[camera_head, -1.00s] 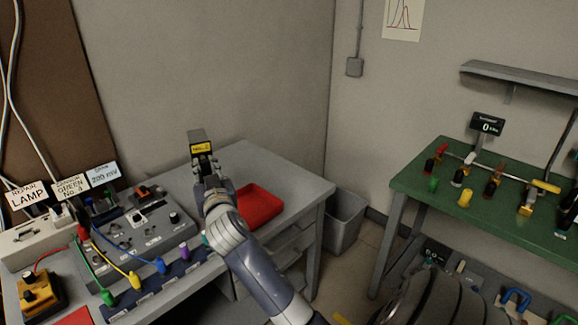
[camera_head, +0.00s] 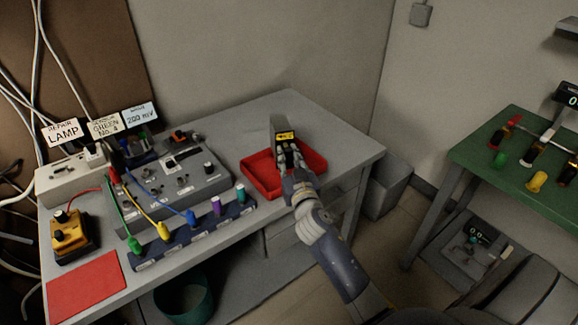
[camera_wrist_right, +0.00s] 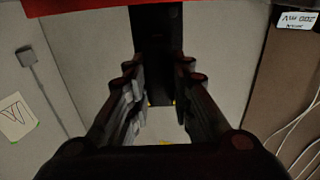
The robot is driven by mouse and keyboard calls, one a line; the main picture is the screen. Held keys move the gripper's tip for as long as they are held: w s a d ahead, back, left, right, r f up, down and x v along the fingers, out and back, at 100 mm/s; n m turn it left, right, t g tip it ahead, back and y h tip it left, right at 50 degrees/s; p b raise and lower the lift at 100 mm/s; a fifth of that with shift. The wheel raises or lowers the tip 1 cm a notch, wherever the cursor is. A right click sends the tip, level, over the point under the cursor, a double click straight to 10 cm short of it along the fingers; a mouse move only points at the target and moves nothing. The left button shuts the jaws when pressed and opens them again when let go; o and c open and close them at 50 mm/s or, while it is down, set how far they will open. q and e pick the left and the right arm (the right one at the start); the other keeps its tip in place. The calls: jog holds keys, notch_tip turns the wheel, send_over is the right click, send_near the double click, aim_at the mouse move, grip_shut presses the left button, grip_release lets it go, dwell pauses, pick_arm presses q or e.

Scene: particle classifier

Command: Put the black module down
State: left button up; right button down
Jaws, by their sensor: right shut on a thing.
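The black module (camera_head: 283,124), a tall dark block with a yellow label, is held upright in my right gripper (camera_head: 289,157). In the right wrist view the module (camera_wrist_right: 157,45) stands between the two fingers of the right gripper (camera_wrist_right: 157,82), which is shut on it. In the head view the gripper and module overlap the red tray (camera_head: 254,176) on the grey table. I cannot tell whether the module's base touches the tray, because the gripper hides it. My left gripper is not in view.
A grey control box (camera_head: 165,195) with coloured cables is left of the tray. A yellow device (camera_head: 70,233) and a red mat (camera_head: 88,284) lie at the table's left. A green table (camera_head: 520,170) stands at the right. Bare table top (camera_head: 320,115) shows behind the tray.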

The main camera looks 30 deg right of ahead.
jog(key=shift+f, duration=1.05)
jog(key=shift+f+b, duration=0.4)
jog(key=shift+b, duration=0.2)
jog(key=c, duration=1.4)
grip_release()
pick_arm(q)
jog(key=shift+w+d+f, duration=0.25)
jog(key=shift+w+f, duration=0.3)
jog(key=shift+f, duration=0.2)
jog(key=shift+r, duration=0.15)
pick_arm(e)
jog(key=shift+r, duration=0.1)
